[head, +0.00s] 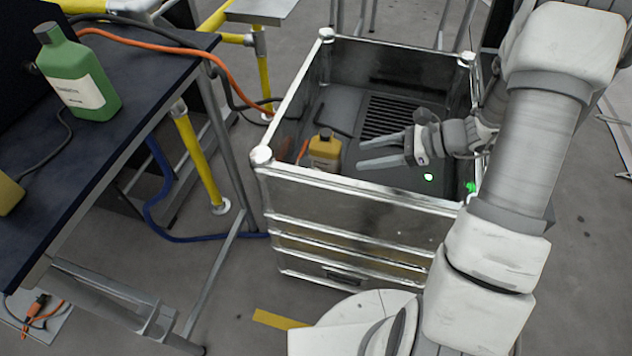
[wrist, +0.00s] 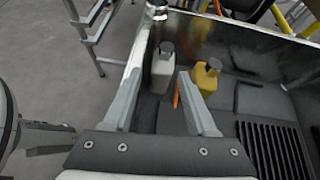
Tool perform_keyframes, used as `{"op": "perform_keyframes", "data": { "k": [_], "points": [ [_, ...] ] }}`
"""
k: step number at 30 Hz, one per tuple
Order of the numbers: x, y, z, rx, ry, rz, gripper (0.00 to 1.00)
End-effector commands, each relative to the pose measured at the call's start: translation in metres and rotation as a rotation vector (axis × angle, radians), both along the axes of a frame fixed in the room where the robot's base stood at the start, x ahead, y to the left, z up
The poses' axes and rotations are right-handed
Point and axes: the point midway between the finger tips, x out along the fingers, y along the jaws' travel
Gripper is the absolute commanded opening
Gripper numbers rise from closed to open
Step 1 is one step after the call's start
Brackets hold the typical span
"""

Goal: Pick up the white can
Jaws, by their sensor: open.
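The white can (wrist: 161,70) is a pale container with a dark grey cap. In the wrist view it stands inside the metal-framed crate, close to the crate's wall, and shows between my fingertips. In the head view I cannot make it out; the crate's near wall seems to hide it. My gripper (head: 375,151) is open and empty, over the inside of the crate, with its fingers pointing left. In the wrist view my gripper (wrist: 161,73) shows both fingers apart, with the can appearing beyond them.
A yellow bottle (head: 325,150) stands in the crate (head: 345,200), beside the white can in the wrist view (wrist: 207,76). The crate's raised rim surrounds them. A green bottle (head: 78,75) stands on a dark table (head: 130,100) at left. An orange cable hangs between table and crate.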

Motion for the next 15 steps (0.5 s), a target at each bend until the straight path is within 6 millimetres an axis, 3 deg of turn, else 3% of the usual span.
{"op": "perform_keyframes", "data": {
  "k": [1,7,15],
  "points": [
    [0.002,-0.004,-0.012,0.018,0.018,-0.029,0.58],
    [0.008,-0.001,-0.026,0.045,0.037,-0.068,0.58],
    [0.024,0.046,-0.053,0.044,0.038,-0.063,0.58]
  ]
}}
